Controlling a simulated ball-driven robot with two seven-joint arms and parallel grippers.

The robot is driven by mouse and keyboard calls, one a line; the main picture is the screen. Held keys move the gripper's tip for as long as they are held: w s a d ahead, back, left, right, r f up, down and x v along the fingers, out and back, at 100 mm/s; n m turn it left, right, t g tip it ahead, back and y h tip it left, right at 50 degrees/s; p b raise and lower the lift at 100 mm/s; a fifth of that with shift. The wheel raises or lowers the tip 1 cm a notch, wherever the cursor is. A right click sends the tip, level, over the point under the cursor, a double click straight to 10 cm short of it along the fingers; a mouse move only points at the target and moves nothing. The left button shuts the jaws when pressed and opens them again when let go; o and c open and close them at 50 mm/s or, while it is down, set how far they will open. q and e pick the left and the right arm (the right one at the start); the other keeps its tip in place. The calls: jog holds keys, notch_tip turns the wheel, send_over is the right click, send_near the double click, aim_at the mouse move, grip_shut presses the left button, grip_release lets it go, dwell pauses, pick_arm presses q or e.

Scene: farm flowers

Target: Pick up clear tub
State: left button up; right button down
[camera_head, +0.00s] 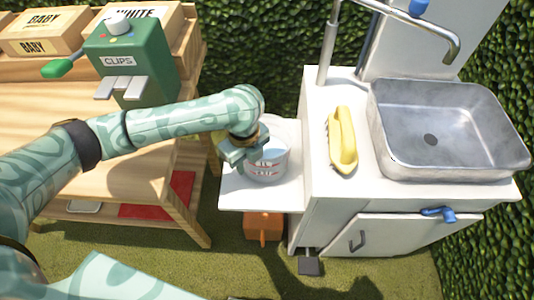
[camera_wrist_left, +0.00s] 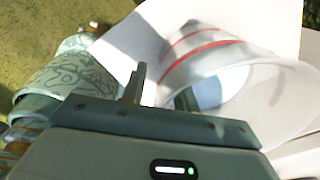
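The clear tub (camera_head: 268,165), see-through with red markings, stands on the white side shelf (camera_head: 233,194) left of the sink unit. My left gripper (camera_head: 245,150) is at the tub's left side, near its rim. In the left wrist view the tub (camera_wrist_left: 210,60) fills the upper right, with red bands on its wall. There the two fingers of my left gripper (camera_wrist_left: 160,92) stand apart, with the tub's wall at or between them. Whether they touch the wall is unclear. My right gripper is not in view.
An orange object (camera_head: 263,227) is under the shelf. A hedge stands behind.

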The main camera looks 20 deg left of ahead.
pick_arm(q)
jog(key=shift+r, duration=0.1)
grip_shut()
jog(key=shift+s, duration=0.15)
dwell(1.2)
